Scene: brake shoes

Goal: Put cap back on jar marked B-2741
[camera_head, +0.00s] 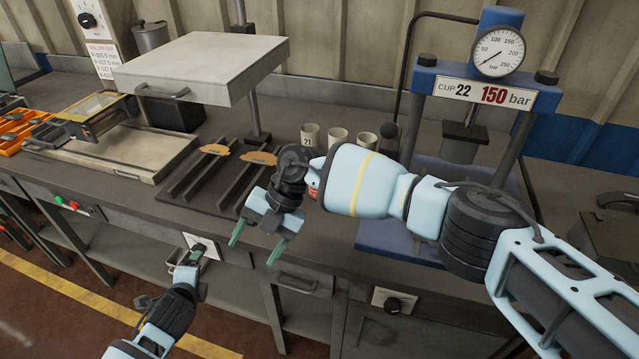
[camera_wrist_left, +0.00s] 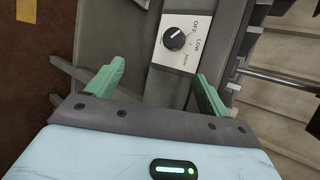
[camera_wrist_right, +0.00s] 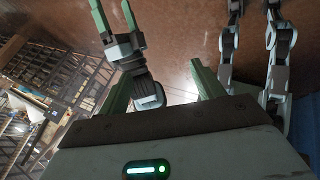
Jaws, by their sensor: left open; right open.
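No jar or cap marked B-2741 can be made out in these views. My left gripper (camera_head: 188,258) is open and empty at the bench front, by a switch plate with a black knob (camera_head: 198,245). In the left wrist view, the knob (camera_wrist_left: 174,38), with OFF and LOW printed beside it, lies beyond the open fingers (camera_wrist_left: 160,78). My right gripper (camera_head: 257,243) is open and empty, pointing down in front of the bench edge. The right wrist view shows its open fingers (camera_wrist_right: 162,88) with the brown floor beyond. My right arm hides part of the bench top.
Several pale cups (camera_head: 310,135), one marked 21, stand mid-bench beside black rails (camera_head: 215,175) bearing orange-brown pieces. A blue press with a gauge (camera_head: 498,52) stands right, a raised grey plate (camera_head: 205,68) and an orange tray (camera_head: 40,125) left. A second knob plate (camera_head: 394,301) is on the bench front.

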